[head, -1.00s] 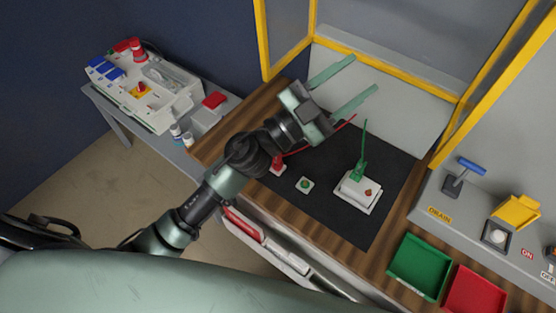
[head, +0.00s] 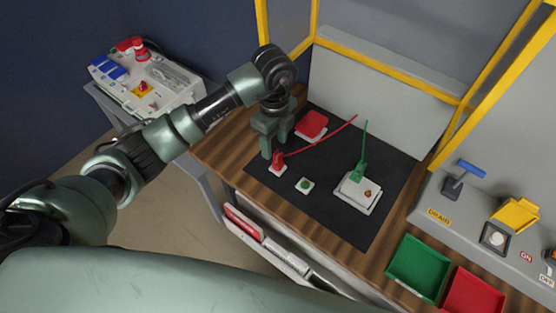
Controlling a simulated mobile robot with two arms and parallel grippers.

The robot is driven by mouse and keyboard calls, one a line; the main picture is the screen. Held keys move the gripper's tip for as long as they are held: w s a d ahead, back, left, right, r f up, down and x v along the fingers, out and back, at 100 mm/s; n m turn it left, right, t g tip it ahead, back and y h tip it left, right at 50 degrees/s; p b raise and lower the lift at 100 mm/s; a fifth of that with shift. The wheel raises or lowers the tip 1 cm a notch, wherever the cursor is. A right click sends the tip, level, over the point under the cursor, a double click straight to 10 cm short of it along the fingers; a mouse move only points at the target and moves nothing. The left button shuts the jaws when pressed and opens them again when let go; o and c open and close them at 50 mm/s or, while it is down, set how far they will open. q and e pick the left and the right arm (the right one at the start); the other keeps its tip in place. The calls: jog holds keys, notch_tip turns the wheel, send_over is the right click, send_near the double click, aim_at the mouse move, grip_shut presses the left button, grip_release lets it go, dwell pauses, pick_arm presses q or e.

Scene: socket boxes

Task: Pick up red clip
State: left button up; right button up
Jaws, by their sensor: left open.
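The red clip (head: 278,160) stands on a small white square pad on the black mat, with a thin red cable running off to the upper right. My left gripper (head: 275,146) points down just above and behind the clip. Its two fingers are apart, and I see nothing held between them. A fingertip appears close to the clip's top; I cannot tell whether it touches. My right gripper is not in view.
On the black mat (head: 335,221) are a red-topped block (head: 311,124), a small green button (head: 304,185) and a green clip (head: 358,172) on a white box (head: 356,194). Green (head: 420,267) and red (head: 474,291) trays lie at front right. Yellow frame posts rise behind.

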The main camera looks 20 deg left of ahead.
aim_at(278, 153)
pick_arm(q)
jog(key=f, duration=0.2)
jog(key=f+p, duration=0.1)
jog(key=d+f+p, duration=0.1)
jog(key=f, duration=0.1)
jog(key=shift+f, duration=0.3)
jog(key=shift+w+a+f, duration=0.1)
jog(key=shift+f, duration=0.3)
grip_shut()
